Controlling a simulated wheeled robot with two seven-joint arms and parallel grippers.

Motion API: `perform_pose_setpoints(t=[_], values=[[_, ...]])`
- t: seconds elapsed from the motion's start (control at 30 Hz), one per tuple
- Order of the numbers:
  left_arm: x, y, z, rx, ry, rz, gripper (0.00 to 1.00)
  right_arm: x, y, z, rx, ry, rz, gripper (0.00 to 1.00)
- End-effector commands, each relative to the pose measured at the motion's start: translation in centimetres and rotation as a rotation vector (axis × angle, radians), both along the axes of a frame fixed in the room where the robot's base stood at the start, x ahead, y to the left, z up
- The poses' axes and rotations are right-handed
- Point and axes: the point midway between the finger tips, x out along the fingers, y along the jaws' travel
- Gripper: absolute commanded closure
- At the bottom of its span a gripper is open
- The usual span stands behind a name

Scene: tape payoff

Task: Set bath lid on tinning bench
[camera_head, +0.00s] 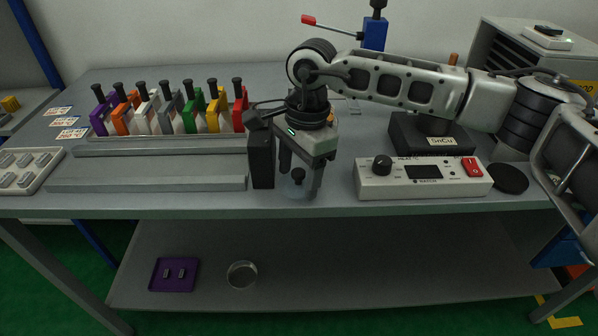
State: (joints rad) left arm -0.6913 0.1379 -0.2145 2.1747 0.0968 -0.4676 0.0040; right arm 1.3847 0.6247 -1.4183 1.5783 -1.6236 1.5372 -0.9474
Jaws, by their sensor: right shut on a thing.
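My right gripper (300,179) points down over the front of the grey tinning bench (335,207), left of the heat control box. A dark bath block (408,137) labelled SnCu stands at the back right, partly hidden by my right arm. My left gripper is not in view.
The heat control box (424,190) and a black round disc (510,178) stand right of the gripper. A black upright block (261,160) is close on its left. Coloured clamps (186,118) line the back left. A lower shelf holds a purple tray (160,284) and round dish (242,274).

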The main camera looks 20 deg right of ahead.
Motion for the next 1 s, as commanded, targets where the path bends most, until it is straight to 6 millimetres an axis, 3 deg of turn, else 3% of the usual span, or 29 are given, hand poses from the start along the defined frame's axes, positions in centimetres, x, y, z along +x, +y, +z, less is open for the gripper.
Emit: perform_pose_setpoints(t=[0.03, 0.07, 0.1, 0.37, 0.57, 0.6, 1.0], values=[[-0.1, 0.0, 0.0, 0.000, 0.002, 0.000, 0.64, -0.2, -0.1, -0.4, -0.006, 0.009, 0.001, 0.58], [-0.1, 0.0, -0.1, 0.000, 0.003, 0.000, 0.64, -0.2, -0.1, -0.4, -0.007, 0.010, 0.001, 0.31], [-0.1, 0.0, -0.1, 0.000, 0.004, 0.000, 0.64, -0.3, -0.1, -0.5, -0.007, 0.011, 0.002, 0.28], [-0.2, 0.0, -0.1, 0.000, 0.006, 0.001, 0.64, -0.4, -0.1, -0.6, -0.010, 0.017, 0.002, 0.28], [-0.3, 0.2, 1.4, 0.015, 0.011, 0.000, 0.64, -0.4, -0.1, 1.3, -0.010, 0.018, 0.003, 0.28], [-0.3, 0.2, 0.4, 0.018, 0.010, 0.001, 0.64, -0.3, -0.2, 1.6, -0.009, 0.014, 0.002, 0.28], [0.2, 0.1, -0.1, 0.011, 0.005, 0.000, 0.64, 0.2, -1.1, 10.4, -0.005, 0.006, 0.002, 0.28]])
